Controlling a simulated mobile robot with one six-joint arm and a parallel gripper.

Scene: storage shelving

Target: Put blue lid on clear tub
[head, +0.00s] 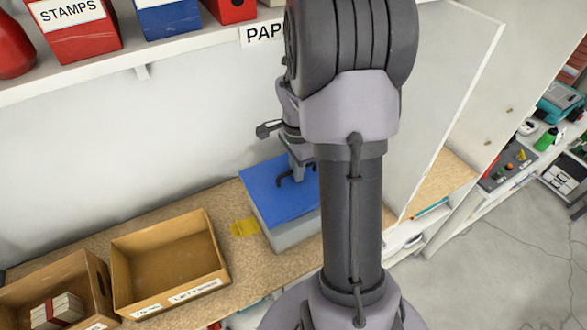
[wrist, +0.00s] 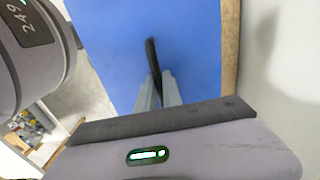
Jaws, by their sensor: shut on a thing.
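The blue lid (head: 265,190) lies over the top of the clear tub (head: 290,233) on the shelf board. The lid looks roughly lined up with the tub, but my arm hides its right part, so I cannot tell whether it is seated. My gripper (head: 290,178) is above the lid, shut on the lid's dark handle. In the wrist view the blue lid (wrist: 185,50) fills the middle, and my gripper's fingers (wrist: 158,90) close around the dark handle (wrist: 153,58).
An open cardboard box (head: 170,262) stands left of the tub, with another box (head: 55,295) holding bundles further left. A yellow patch (head: 244,228) lies beside the tub. A shelf with red and blue bins (head: 168,18) runs above. A white upright panel (head: 450,90) stands at right.

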